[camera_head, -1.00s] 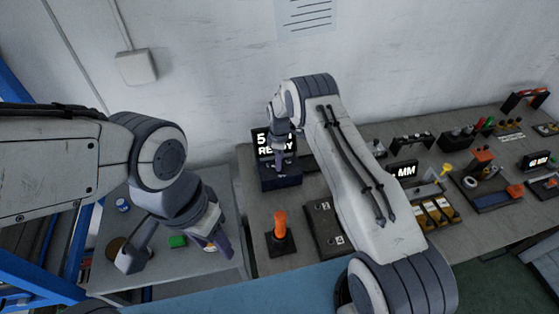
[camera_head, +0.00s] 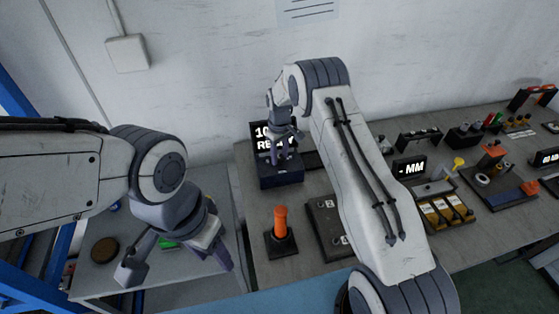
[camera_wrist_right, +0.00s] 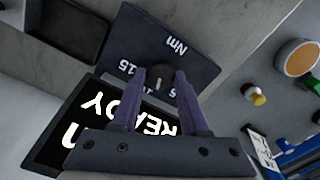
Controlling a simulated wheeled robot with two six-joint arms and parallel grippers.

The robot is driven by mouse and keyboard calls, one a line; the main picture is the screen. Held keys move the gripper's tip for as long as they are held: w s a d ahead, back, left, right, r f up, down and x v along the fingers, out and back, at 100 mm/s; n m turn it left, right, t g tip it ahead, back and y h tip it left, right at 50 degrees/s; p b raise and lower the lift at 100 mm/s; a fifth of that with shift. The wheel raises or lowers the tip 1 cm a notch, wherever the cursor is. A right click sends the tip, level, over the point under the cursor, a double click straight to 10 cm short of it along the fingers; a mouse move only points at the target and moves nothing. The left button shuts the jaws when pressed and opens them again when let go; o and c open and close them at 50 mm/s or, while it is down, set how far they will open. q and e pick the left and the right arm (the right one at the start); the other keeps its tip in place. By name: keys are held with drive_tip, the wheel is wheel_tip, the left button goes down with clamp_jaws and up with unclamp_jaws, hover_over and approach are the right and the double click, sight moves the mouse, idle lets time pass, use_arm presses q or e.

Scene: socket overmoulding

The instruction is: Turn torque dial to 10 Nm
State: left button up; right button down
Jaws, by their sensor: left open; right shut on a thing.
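The torque dial is a small dark round knob (camera_wrist_right: 160,74) on a dark box (camera_wrist_right: 198,62) with the markings "Nm", "15" and "5" in the right wrist view. My right gripper (camera_wrist_right: 159,82) is shut on the knob, one purple finger on each side. In the head view, my right gripper (camera_head: 281,154) is over the dial box (camera_head: 281,179). The display (camera_head: 260,132) behind it begins with "10" over "READY", partly hidden by the gripper. My left gripper (camera_head: 222,257) is open and empty above the small left table, away from the dial.
An orange-handled tool (camera_head: 281,222) stands in a black base in front of the dial box. A dark plate (camera_head: 325,225) is to its right. More fixtures and an "MM" display (camera_head: 410,168) fill the bench beyond my right arm. A brown disc (camera_head: 104,250) lies on the left table.

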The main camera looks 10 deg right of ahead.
sight(279, 158)
drive_tip(key=m+b, duration=0.1)
drive_tip(key=m, duration=0.2)
drive_tip(key=shift+b, duration=0.35)
drive_tip(key=shift+m, duration=0.5)
drive_tip(key=shift+c, duration=2.1)
unclamp_jaws()
drive_tip(key=shift+r+b, duration=0.3)
drive_tip(key=shift+r, duration=0.2)
wheel_tip(279, 158, up, 10)
drive_tip(key=b, duration=0.2)
drive_tip(key=shift+f, duration=0.25)
